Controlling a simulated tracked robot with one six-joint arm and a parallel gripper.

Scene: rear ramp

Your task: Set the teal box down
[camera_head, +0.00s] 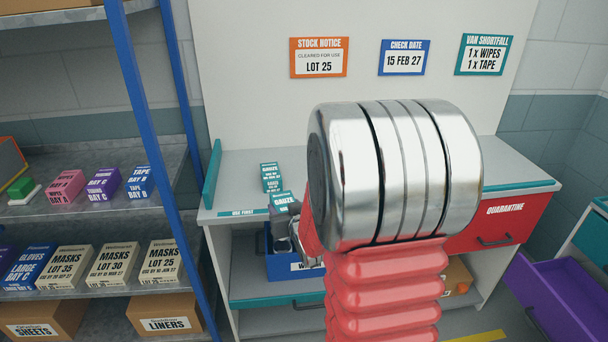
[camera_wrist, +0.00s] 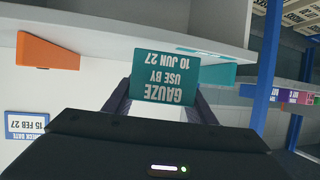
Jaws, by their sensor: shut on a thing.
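A teal gauze box (camera_wrist: 166,77), marked use by 10 Jun 27, sits between the two fingers of my gripper (camera_wrist: 165,100) in the wrist view, its print upside down there. In the head view the held box (camera_head: 281,200) shows at the front left of the white bench (camera_head: 225,180), with my gripper (camera_head: 294,216) at its right side, partly hidden by my arm. A second teal box (camera_head: 270,177) stands on the bench just behind it. I cannot tell whether the held box touches the bench top.
A teal "use first" strip (camera_head: 246,213) marks the bench's front edge. A blue bin (camera_head: 290,268) is below it. A teal side panel (camera_head: 212,172) and a blue shelf post (camera_head: 158,130) stand to the left. A red quarantine drawer (camera_head: 505,220) is at right.

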